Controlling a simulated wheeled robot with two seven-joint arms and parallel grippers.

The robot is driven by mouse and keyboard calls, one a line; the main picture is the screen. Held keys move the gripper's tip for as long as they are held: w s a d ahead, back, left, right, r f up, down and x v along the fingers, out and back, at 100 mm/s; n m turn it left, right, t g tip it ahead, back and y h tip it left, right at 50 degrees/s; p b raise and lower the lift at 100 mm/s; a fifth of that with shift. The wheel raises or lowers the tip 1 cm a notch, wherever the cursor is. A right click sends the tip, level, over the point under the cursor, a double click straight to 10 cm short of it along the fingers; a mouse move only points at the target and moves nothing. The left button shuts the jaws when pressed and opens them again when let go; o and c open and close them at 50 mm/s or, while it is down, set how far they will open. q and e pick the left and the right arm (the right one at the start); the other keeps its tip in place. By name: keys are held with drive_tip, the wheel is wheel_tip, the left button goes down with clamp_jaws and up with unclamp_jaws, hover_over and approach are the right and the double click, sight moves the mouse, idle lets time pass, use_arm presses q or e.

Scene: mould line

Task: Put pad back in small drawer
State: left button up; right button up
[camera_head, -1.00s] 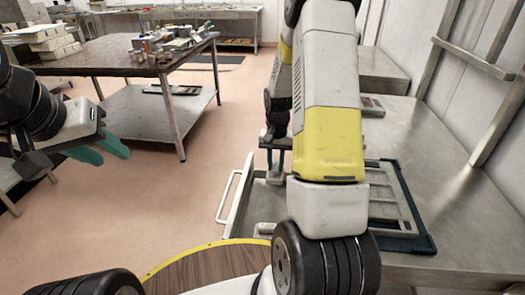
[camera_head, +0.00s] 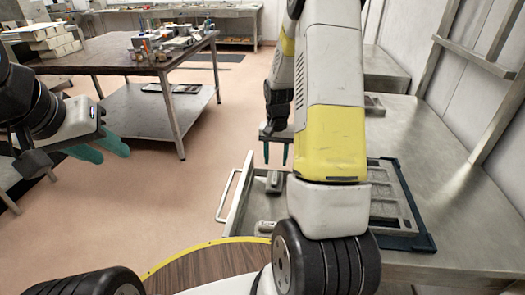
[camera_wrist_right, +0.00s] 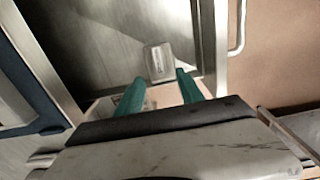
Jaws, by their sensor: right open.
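The small drawer (camera_head: 240,205) stands pulled out, with its white handle (camera_head: 226,195) at the left. A small grey pad (camera_head: 274,182) lies inside it near the far end. My right gripper (camera_head: 276,160) is open and empty, pointing down just above the pad. My left gripper (camera_head: 115,148) is held off to the left, its fingers apart and empty.
A dark blue frame with a grey grid (camera_head: 400,205) lies on the metal bench (camera_head: 455,190), right of the drawer. My right arm hides part of both. A cluttered table (camera_head: 110,55) stands at back left. The floor between is clear.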

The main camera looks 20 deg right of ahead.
sight(275, 173)
wheel_tip(275, 173, up, 10)
drive_tip(key=s+a+r+n+t+y, duration=0.1)
drive_tip(key=s+a+r+t, duration=0.1)
drive_tip(key=s+a+r, duration=0.3)
drive_tip(key=s+a+r+n+t, duration=0.15)
drive_tip(key=s+r, duration=0.25)
drive_tip(key=r, duration=0.4)
drive_tip(key=s+a+r+n+t, duration=0.1)
drive_tip(key=s+a+r, duration=0.1)
drive_tip(key=s, duration=0.4)
drive_tip(key=s+a+r+n+t+y, duration=0.1)
drive_tip(key=s+a+r+n, duration=0.1)
drive_tip(key=s, duration=0.4)
drive_tip(key=shift+a+r+t, duration=0.15)
drive_tip(key=shift+a+t, duration=0.2)
drive_tip(key=shift+a, duration=0.3)
drive_tip(key=shift+o, duration=0.4)
